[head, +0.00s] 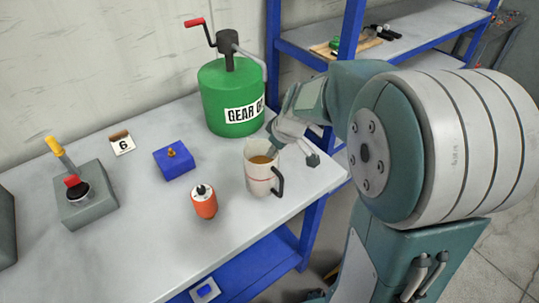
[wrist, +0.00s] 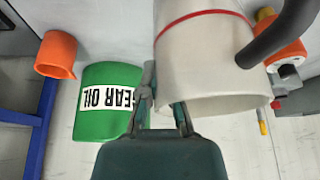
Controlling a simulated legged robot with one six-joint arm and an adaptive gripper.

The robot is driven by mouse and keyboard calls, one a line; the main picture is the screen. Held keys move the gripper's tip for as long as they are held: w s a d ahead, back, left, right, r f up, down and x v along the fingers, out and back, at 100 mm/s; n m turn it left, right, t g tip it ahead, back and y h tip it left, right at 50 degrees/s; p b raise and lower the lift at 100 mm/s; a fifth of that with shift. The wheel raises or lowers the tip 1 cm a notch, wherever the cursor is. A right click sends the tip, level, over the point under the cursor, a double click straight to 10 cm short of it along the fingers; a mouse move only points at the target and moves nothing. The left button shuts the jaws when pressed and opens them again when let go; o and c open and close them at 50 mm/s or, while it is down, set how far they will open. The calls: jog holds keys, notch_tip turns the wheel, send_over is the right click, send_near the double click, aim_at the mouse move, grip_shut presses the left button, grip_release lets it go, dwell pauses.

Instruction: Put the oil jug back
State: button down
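The oil jug (head: 260,170) is a cream-white jug with a red line, a dark handle and brown oil showing inside. It stands upright or nearly so near the bench's front right edge; whether its base touches the bench is unclear. My gripper (head: 291,147) is at the jug's rim on its right side. In the wrist view, the jug (wrist: 205,60) is very close, upside down in the picture, with my gripper's fingers (wrist: 164,106) at its rim. The fingertips are partly hidden by the jug, so I cannot tell whether they hold it.
A green gear oil drum (head: 230,97) with a red crank stands behind the jug. An orange bottle (head: 204,203) is left of it. A blue shelf stands behind right.

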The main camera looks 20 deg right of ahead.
jog(key=shift+w+d+f, duration=0.1)
jog(key=shift+w+f, duration=0.1)
jog(key=shift+f, duration=0.55)
jog(key=shift+w+a+f, duration=0.1)
jog(key=shift+w+f, duration=0.1)
jog(key=shift+f, duration=0.5)
jog(key=shift+w+d+f, duration=0.1)
jog(key=shift+w+f, duration=0.1)
jog(key=shift+f, duration=0.55)
jog(key=shift+f, duration=0.1)
jog(key=c, duration=0.8)
grip_release()
jog(key=v, duration=1.1)
jog(key=s+a+r+m+t+h, duration=0.1)
jog(key=s+a+r+m, duration=0.1)
jog(key=s, duration=0.7)
jog(key=s+a+r+m+h, duration=0.1)
jog(key=s+a+m, duration=0.3)
jog(key=s, duration=0.6)
jog(key=shift+r+t, duration=0.4)
jog(key=shift+r, duration=0.45)
